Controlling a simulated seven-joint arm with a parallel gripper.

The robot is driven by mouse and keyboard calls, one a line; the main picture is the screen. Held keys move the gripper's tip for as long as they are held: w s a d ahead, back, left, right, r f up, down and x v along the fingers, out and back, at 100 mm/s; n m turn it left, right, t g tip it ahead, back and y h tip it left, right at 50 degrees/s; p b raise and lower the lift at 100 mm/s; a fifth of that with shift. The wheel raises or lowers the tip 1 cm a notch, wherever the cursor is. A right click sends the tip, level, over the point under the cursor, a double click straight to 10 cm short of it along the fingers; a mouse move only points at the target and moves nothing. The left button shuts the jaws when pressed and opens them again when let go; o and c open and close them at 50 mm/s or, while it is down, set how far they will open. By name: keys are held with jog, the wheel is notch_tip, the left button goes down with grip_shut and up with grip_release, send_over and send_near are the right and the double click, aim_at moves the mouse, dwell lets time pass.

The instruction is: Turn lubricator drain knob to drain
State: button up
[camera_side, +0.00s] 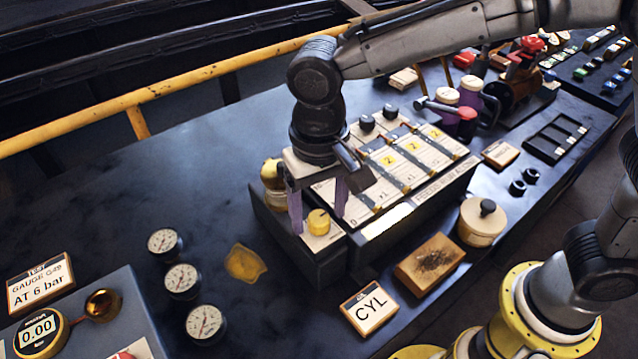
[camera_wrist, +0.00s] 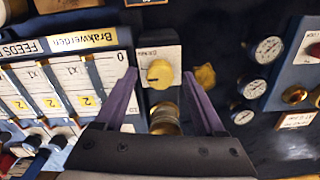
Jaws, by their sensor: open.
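The lubricator (camera_side: 420,180) is a dark box with a white panel of several scaled columns. At its left end a yellow drain knob (camera_side: 319,221) sits on a small white plate; it also shows in the wrist view (camera_wrist: 160,74). The plate's lettering is too small to read surely. My gripper (camera_side: 318,212) is open, with its two purple fingers on either side of the knob. In the wrist view my gripper (camera_wrist: 160,85) has the knob between and slightly beyond the fingertips, with gaps on both sides. I cannot tell whether the fingertips reach knob height.
A brass-topped cup (camera_side: 272,174) stands just behind the knob. Three dial gauges (camera_side: 182,280) and a yellow stain (camera_side: 245,263) lie left. A CYL sign (camera_side: 368,306) and a wooden tray (camera_side: 430,263) stand in front. The bench's left back area is clear.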

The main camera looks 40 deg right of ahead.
aim_at(319, 217)
notch_tip(319, 217, up, 14)
jog(key=shift+f, duration=0.25)
dwell(0.3)
jog(key=s+d+r+m+t, duration=0.1)
jog(key=s+d+r+m, duration=0.15)
jog(key=d, duration=0.65)
jog(key=s+d+r+m+t, duration=0.1)
jog(key=s+d+r, duration=0.15)
jog(key=d, duration=0.65)
jog(key=s+d+f+n+t, duration=0.3)
jog(key=s+d+f+n, duration=0.2)
jog(key=s+d+f, duration=0.3)
jog(key=shift+s+d+f+t, duration=0.15)
jog(key=shift+s+f+t, duration=0.15)
jog(key=shift+s+f, duration=1.15)
